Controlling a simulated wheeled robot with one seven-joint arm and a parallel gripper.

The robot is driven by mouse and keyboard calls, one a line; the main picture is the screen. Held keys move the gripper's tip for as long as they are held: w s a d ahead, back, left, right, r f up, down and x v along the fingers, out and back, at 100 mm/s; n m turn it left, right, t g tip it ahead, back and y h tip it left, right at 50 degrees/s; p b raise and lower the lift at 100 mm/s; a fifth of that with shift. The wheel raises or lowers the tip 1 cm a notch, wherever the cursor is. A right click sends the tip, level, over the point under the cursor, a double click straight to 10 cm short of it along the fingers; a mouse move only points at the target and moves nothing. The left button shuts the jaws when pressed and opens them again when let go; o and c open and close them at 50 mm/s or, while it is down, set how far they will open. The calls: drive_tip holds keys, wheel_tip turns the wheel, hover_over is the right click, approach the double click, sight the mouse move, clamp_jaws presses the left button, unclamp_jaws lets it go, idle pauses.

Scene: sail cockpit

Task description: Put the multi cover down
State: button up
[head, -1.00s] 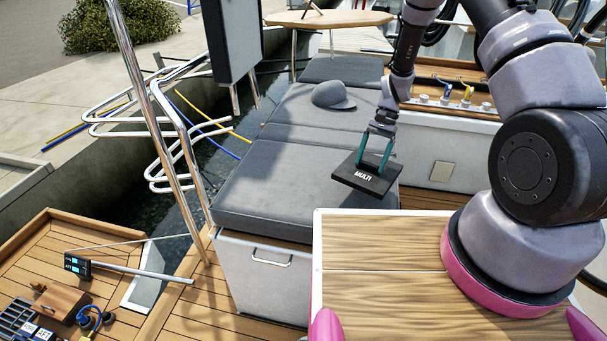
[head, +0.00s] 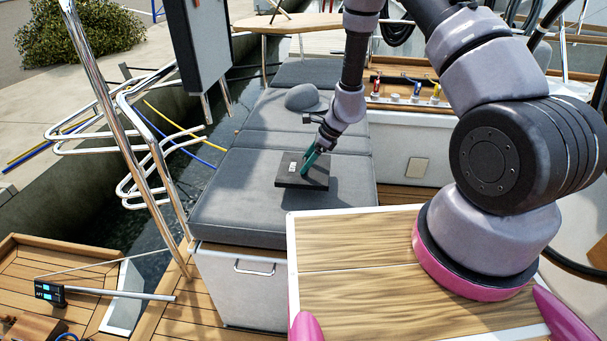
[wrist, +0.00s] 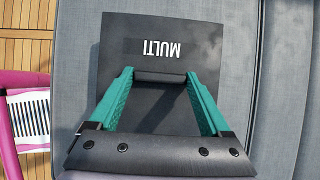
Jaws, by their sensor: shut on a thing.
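The multi cover (head: 291,176) is a dark flat square with a white label; in the wrist view the cover (wrist: 205,45) reads MULTI upside down. My gripper (head: 308,163) has green fingers and is at the cover's right side in the head view. In the wrist view my gripper (wrist: 160,78) is shut on a dark raised bar on the cover, between the two fingertips. The cover is at or just above the grey bench cushion (head: 237,207); I cannot tell if it touches.
A grey cap (head: 303,98) lies farther back on the bench. Coloured levers (head: 405,88) stand on a panel at the back right. A steel rail (head: 120,120) and water are left of the bench. The cushion left of the cover is clear.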

sight(307, 172)
drive_tip(key=shift+f, duration=2.35)
drive_tip(key=shift+f, duration=0.15)
drive_tip(key=o, duration=1.2)
drive_tip(key=shift+o, duration=0.2)
